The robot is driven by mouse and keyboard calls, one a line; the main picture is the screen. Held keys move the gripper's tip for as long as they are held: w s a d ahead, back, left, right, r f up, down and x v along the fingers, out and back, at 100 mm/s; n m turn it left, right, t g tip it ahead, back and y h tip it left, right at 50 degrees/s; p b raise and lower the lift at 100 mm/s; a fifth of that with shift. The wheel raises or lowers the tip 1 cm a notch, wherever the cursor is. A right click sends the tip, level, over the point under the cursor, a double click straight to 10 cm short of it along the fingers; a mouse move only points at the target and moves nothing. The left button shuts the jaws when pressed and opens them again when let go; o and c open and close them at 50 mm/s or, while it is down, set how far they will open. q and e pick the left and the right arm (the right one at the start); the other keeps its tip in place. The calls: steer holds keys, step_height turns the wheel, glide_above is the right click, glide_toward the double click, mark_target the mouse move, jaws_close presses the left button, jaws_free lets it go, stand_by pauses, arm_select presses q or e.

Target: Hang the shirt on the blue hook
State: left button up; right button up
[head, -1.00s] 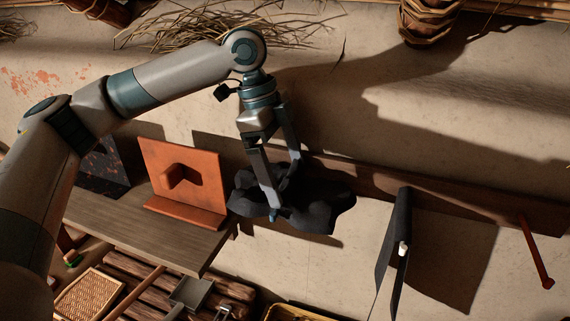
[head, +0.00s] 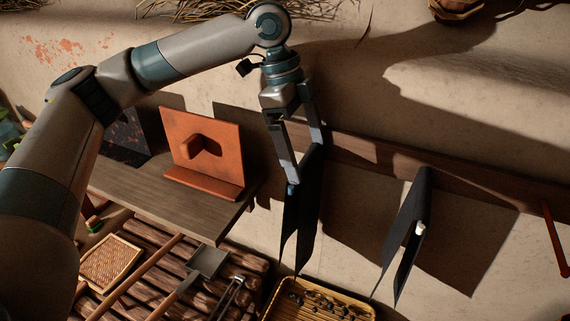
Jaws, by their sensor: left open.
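The dark shirt (head: 301,225) hangs down in a narrow drape beneath my left gripper (head: 304,165). My left gripper is open, its fingers apart at the top of the cloth; whether they touch it is unclear. A small blue tip (head: 291,188), apparently the end of the blue hook, shows beside the left fingertip at the shirt's upper edge. The rest of that hook is hidden by the cloth and finger. The shirt appears to hang from this hook. My right gripper is not in view.
A wooden rail (head: 460,182) runs along the wall. Another dark cloth (head: 404,235) hangs on a white-tipped peg (head: 420,228), and a red peg (head: 555,240) is at far right. An orange stand (head: 205,150) is on a shelf at left. A tray (head: 345,314) lies below.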

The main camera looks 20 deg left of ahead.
arm_select(q)
steer(key=shift+s+f, duration=0.1)
steer(key=shift+f, duration=0.15)
